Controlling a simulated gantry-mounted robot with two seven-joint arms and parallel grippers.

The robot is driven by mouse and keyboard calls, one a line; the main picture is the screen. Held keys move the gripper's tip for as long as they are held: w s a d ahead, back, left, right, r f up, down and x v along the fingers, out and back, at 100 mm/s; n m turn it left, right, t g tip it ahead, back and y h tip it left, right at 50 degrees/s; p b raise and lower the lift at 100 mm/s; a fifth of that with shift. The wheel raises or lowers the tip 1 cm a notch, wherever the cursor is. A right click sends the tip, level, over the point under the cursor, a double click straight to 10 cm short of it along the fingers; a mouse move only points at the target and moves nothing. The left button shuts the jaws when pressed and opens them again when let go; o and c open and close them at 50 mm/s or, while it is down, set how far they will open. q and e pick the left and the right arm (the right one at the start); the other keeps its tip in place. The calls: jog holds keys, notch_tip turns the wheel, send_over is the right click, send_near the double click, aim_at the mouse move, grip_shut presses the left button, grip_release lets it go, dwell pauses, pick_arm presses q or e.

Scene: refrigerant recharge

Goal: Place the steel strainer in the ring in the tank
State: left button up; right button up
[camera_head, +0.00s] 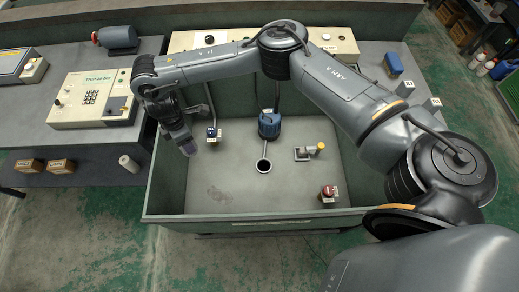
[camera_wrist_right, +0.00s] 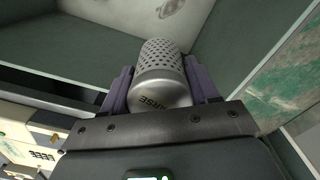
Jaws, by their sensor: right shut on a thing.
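The steel strainer (camera_wrist_right: 160,70) is a perforated metal cup whose plain band shows the letters "ARSE" in the right wrist view. My right gripper (camera_wrist_right: 162,92) is shut on it, with one purple-grey finger on each side. In the head view my right arm reaches across the tank (camera_head: 235,212) from the right, and its gripper (camera_head: 186,143) hangs over the tank's left part. The ring (camera_head: 264,165), with a dark opening, is on the tank floor, to the right of the gripper and apart from it. My left gripper is in neither view.
A blue pump-like unit (camera_head: 269,125) stands just behind the ring. The front-left tank floor is clear. A cream keypad unit (camera_head: 92,98) sits on the left bench.

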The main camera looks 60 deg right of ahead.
jog(key=s+d+f+n+b, duration=0.2)
jog(key=s+d+f+b, duration=0.3)
jog(key=f, duration=0.6)
jog(key=s+d+f+n+b, duration=0.1)
jog(key=s+d+f+b, duration=0.35)
jog(key=f, duration=0.65)
jog(key=s+d+f+b, duration=0.4)
jog(key=s+d+f, duration=0.2)
jog(key=s+d, duration=0.3)
jog(key=s+d+f+b, duration=0.3)
jog(key=s+d+f, duration=0.3)
jog(key=s+d, duration=0.2)
jog(key=w+a+f+b, duration=0.1)
jog(key=w+f+b, duration=0.2)
jog(key=w+a+f+b, duration=0.1)
jog(key=w+f+b, duration=0.2)
jog(key=w+f, duration=0.1)
jog(key=w+a+f+b, duration=0.1)
jog(key=w+f+b, duration=0.2)
jog(key=f, duration=0.1)
jog(key=shift+w+f+b, duration=0.2)
jog(key=shift+w+b, duration=0.15)
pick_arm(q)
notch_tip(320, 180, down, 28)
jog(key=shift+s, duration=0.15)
pick_arm(e)
jog(key=shift+r, duration=0.1)
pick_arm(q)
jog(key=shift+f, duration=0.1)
